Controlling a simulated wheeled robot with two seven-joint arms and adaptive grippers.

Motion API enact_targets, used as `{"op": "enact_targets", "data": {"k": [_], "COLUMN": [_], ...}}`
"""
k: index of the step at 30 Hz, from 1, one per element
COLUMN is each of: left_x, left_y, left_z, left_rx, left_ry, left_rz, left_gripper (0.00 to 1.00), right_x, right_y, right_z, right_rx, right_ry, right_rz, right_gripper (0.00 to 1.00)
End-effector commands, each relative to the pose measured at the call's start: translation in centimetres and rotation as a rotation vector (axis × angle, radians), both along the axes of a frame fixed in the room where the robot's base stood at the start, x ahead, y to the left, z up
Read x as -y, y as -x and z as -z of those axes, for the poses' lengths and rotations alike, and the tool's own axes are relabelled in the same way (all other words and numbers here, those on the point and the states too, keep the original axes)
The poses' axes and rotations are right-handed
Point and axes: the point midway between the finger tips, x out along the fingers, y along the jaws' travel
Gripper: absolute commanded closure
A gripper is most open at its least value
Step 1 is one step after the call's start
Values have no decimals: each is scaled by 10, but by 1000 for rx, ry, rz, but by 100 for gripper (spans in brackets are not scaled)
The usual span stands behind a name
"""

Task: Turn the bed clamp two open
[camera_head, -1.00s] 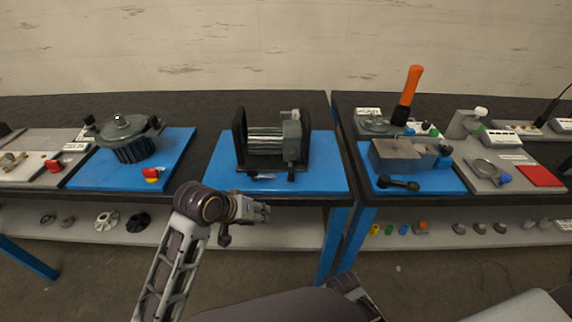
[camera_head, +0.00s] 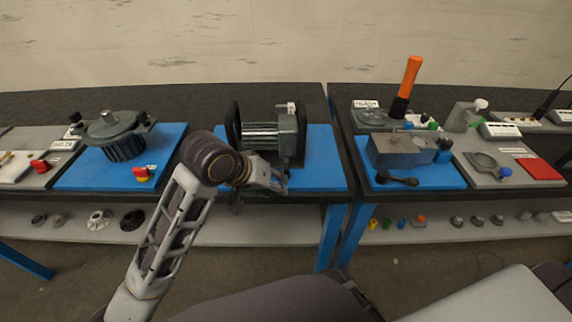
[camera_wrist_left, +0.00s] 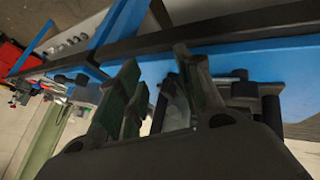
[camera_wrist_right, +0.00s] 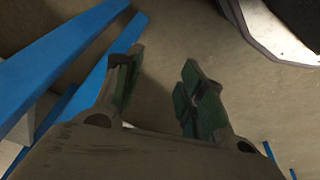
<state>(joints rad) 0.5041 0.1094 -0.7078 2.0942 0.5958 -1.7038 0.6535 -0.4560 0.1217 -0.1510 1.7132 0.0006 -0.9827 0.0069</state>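The machine with black end plates, light rods and a grey block (camera_head: 286,138) stands on the middle blue mat. I cannot tell which of its parts is bed clamp two; small parts at its front edge are largely hidden by my left gripper (camera_head: 277,182). In the left wrist view my left gripper (camera_wrist_left: 160,88) has its green-padded fingers apart. A pale grey piece (camera_wrist_left: 177,104) shows between them; I cannot tell whether they touch it. A dark knob-like part (camera_wrist_left: 243,91) shows beside the fingers. My right gripper (camera_wrist_right: 158,75) is open and empty, over the floor.
The blue mat (camera_head: 325,165) has bare room right of the machine. A round ribbed dark device (camera_head: 125,140) stands on the left mat. A grey block (camera_head: 400,149) and an orange-handled tool (camera_head: 409,80) are on the right table. A shelf (camera_head: 270,228) runs below.

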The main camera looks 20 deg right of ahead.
Motion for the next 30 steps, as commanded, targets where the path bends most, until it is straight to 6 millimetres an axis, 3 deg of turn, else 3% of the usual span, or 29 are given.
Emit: {"op": "enact_targets", "data": {"k": [15,30], "left_x": [37,53], "left_y": [2,1], "left_z": [-40,-68], "left_rx": [-4,-3], "left_ry": [-79,-198], "left_rz": [39,13], "left_gripper": [64,64], "right_x": [8,17], "right_y": [22,51], "right_z": [62,115], "right_rx": [-12,-24], "right_ry": [6,11], "right_rz": [-4,-7], "right_gripper": [60,60]}}
